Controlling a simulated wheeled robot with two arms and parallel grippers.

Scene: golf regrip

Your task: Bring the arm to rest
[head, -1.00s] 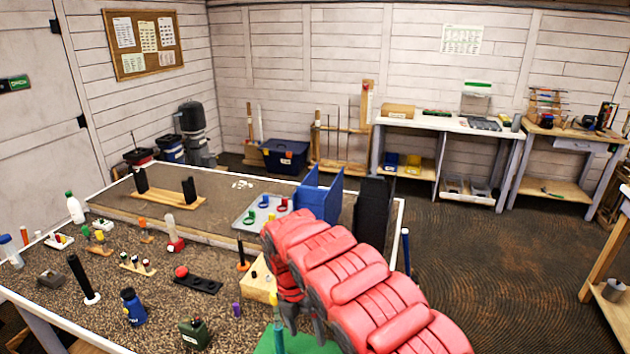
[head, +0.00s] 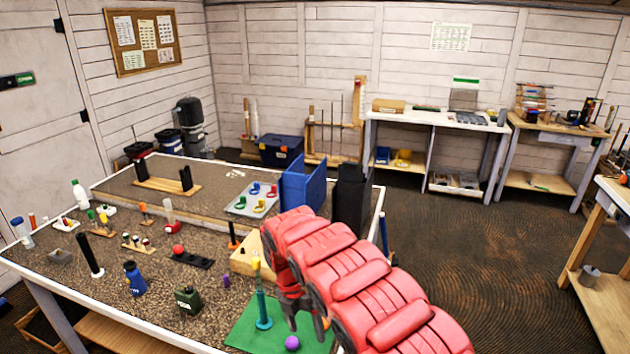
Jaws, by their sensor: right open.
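My right arm, with red padded links, comes in from the lower right over the near right part of the table (head: 60,262). Its gripper (head: 305,322) points down above the green mat (head: 243,335), with the dark fingers partly hidden by the arm. The gripper is open and I see nothing held in it. A teal post (head: 262,312) with a yellow top stands on the mat, left of the fingers. A purple ball (head: 292,343) lies on the mat just below the gripper. My left gripper is not in view.
A wooden block (head: 252,262), a blue bin (head: 308,186) and a black holder (head: 351,198) stand behind the arm. A tray with coloured rings (head: 238,208) is left of the bin. Bottles and small stands fill the left side. Open floor lies to the right.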

